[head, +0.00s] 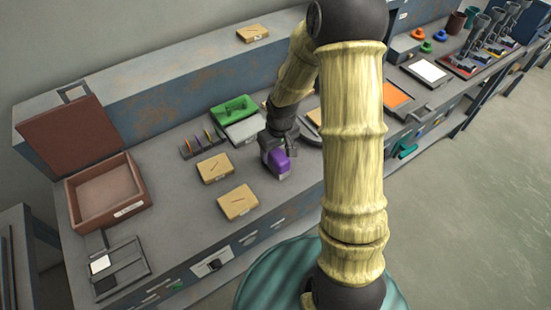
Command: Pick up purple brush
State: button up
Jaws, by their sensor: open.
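A purple block-shaped thing (280,164), which looks like the purple brush, is on the grey bench just below my gripper. A small grey part shows at its lower edge. My gripper (277,150) is at the purple brush, pointing down, with its jaws open. My dark wrist and fingers hide part of the brush's upper side. I cannot tell from this view whether the fingers touch it.
Two tan blocks (237,202) and (214,167) lie left of the brush. Behind are a slotted rack (202,144) and a green tray (233,109). An open brown box (106,197) stands at the left. My arm hides the middle of the bench.

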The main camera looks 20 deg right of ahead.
jog(key=shift+w+a+f, duration=0.1)
jog(key=shift+w+f, duration=0.1)
jog(key=shift+f, duration=1.1)
jog(key=shift+w+a+f, duration=0.1)
jog(key=shift+w+f, duration=0.05)
jog(key=shift+f, duration=1.1)
jog(key=c, duration=1.3)
jog(key=shift+o, duration=0.2)
jog(key=shift+r, duration=0.1)
notch_tip(320, 180, up, 10)
jog(key=shift+f, duration=0.1)
